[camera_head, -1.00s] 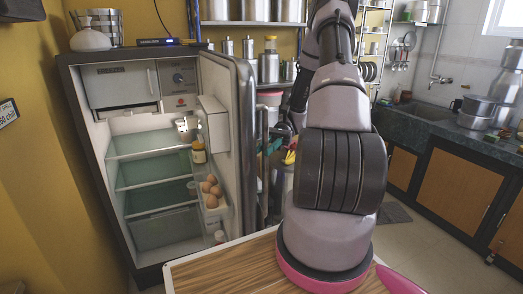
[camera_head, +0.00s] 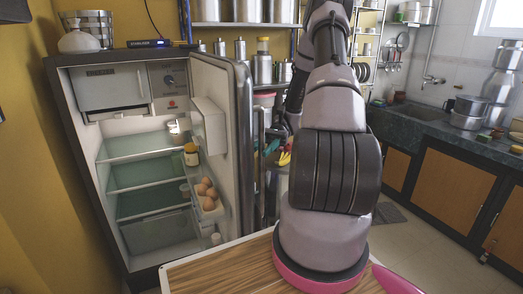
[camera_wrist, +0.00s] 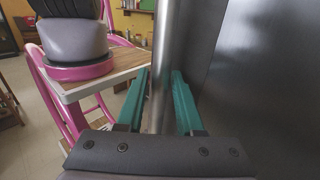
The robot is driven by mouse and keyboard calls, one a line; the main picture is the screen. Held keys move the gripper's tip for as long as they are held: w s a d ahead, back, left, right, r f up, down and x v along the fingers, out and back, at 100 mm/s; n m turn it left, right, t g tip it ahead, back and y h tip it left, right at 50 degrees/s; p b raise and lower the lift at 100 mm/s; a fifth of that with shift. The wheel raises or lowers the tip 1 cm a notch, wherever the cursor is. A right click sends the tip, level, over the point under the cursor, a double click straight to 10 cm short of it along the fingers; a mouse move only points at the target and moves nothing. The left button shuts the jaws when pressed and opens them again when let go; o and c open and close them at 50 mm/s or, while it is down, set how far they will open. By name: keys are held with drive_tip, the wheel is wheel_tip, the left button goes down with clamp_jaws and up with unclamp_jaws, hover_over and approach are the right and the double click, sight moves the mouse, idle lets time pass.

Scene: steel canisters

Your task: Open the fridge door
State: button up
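The fridge (camera_head: 62,110) stands at the left with its door (camera_head: 243,150) swung wide open, so its inside faces the head camera. Shelves, a jar and eggs in a door bin show inside. In the wrist view the steel door handle (camera_wrist: 161,50) is an upright bar beside the dark door face (camera_wrist: 250,70). My gripper (camera_wrist: 160,72) has its teal fingers on both sides of this bar, closed on it. In the head view the gripper is mostly hidden behind the door edge and my arm.
A wood-topped surface (camera_head: 225,268) lies close in front of the fridge. A steel rack with canisters (camera_head: 262,70) stands behind the door. A counter with sink and pots (camera_head: 468,115) runs along the right.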

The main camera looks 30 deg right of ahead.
drive_tip(key=v, duration=1.1)
drive_tip(key=shift+s, duration=0.1)
